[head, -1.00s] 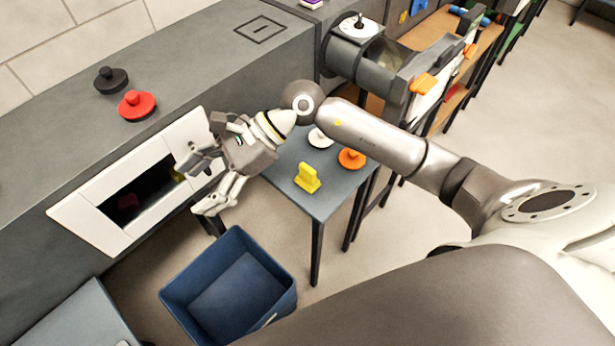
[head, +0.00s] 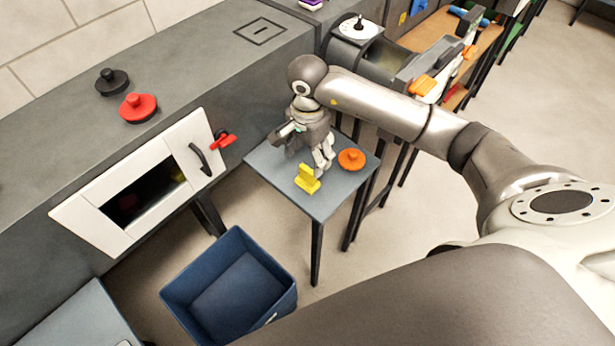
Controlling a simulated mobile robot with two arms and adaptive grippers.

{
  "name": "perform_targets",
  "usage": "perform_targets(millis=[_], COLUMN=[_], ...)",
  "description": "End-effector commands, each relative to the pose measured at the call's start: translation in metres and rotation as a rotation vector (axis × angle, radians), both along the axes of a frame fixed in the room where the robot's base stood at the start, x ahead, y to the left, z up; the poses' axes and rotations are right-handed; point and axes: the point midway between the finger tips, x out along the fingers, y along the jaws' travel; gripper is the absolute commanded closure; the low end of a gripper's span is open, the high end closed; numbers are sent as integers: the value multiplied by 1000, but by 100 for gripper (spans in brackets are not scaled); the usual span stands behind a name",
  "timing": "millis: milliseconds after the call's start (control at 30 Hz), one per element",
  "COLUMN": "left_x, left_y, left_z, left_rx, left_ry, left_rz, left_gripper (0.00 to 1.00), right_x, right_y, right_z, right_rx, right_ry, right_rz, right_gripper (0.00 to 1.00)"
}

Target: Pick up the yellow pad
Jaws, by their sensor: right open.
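The yellow pad (head: 307,180), with an upright handle, stands on the small grey table (head: 320,206) near its front edge. My right gripper (head: 303,150) hangs over the back of this table, pointing down, just behind the yellow pad. Its fingers are open, one to the left and one to the right, and I see nothing held between them. I cannot tell whether a finger touches the pad. My left gripper is out of view.
An orange pad (head: 351,159) sits right of the gripper on the same table. A blue bin (head: 228,284) stands on the floor in front. A white-framed opening (head: 148,196) with a dark handle and a red latch (head: 223,139) is left. Black (head: 111,81) and red (head: 138,107) knobbed pads lie on the counter.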

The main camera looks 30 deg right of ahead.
Motion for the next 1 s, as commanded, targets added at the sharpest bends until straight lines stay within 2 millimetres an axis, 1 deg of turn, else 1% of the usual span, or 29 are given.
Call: perform_targets(millis=[167, 300, 433, 533, 733, 767, 1000], left_x=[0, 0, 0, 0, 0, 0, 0], left_y=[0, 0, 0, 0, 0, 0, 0], left_z=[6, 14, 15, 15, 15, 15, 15], left_rx=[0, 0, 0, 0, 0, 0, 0], left_ry=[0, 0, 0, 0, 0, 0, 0], left_rz=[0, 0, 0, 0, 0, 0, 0], left_gripper=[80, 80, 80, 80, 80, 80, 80], right_x=[-2, -4, -3, -3, -2, -2, -2], right_y=[2, 3, 3, 3, 3, 3, 2], right_z=[-12, -32, -50, -55, -56, -56, -55], right_rx=[2, 4, 2, 2, 2, 2, 2], right_ry=[3, 5, 2, 0, -2, -2, -2], right_rz=[0, 0, -1, 1, 1, 1, 1], right_gripper=[32, 32, 32, 32, 32, 35, 66])
